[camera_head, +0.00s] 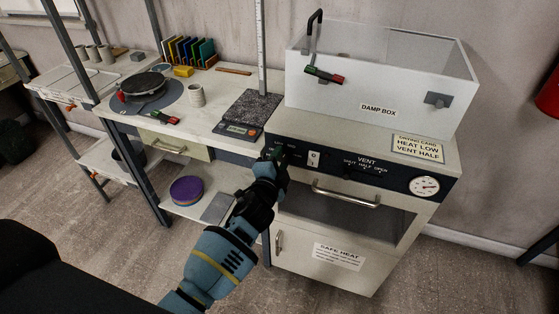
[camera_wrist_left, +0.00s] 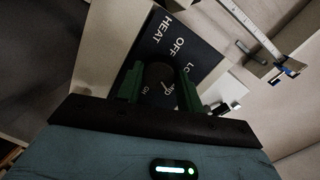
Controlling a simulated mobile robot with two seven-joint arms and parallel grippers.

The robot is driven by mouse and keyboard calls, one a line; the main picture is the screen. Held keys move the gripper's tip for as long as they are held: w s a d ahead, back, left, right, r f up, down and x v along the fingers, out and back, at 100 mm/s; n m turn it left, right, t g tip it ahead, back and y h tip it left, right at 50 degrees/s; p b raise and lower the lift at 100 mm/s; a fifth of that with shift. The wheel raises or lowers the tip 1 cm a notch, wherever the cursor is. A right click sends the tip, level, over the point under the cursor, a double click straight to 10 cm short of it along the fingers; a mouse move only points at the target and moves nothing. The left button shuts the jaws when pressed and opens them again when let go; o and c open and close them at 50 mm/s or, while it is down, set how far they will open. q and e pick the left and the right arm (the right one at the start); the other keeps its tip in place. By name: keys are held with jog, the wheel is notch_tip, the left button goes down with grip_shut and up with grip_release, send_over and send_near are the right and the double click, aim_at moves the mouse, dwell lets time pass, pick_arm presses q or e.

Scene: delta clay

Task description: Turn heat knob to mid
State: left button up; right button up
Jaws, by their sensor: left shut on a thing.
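The heat knob (camera_wrist_left: 160,75) is dark and round, on the dark control panel (camera_head: 385,175) of the kiln-like cabinet. My left gripper (camera_wrist_left: 160,87) has its green fingers on either side of the knob and is shut on it. In the head view the left gripper (camera_head: 275,156) covers the knob at the panel's left end. The words HEAT and OFF read clearly beside the knob in the wrist view. The other setting labels are partly hidden by the fingers, and I cannot tell where the knob points. My right gripper is not in view.
The VENT control (camera_head: 366,168) and a round gauge (camera_head: 424,186) sit farther right on the panel. The oven handle (camera_head: 346,194) sticks out below. A scale (camera_head: 240,130) is on the bench to the left.

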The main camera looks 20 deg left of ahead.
pick_arm(q)
jog(key=shift+m, duration=0.4)
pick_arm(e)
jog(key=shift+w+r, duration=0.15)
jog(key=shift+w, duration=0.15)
pick_arm(q)
jog(key=o, duration=1)
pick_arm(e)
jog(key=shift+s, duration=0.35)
pick_arm(q)
jog(key=s, duration=0.7)
jog(key=shift+s+d+r+p, duration=0.15)
jog(key=shift+s+r+p, duration=0.15)
jog(key=shift+s+r, duration=0.1)
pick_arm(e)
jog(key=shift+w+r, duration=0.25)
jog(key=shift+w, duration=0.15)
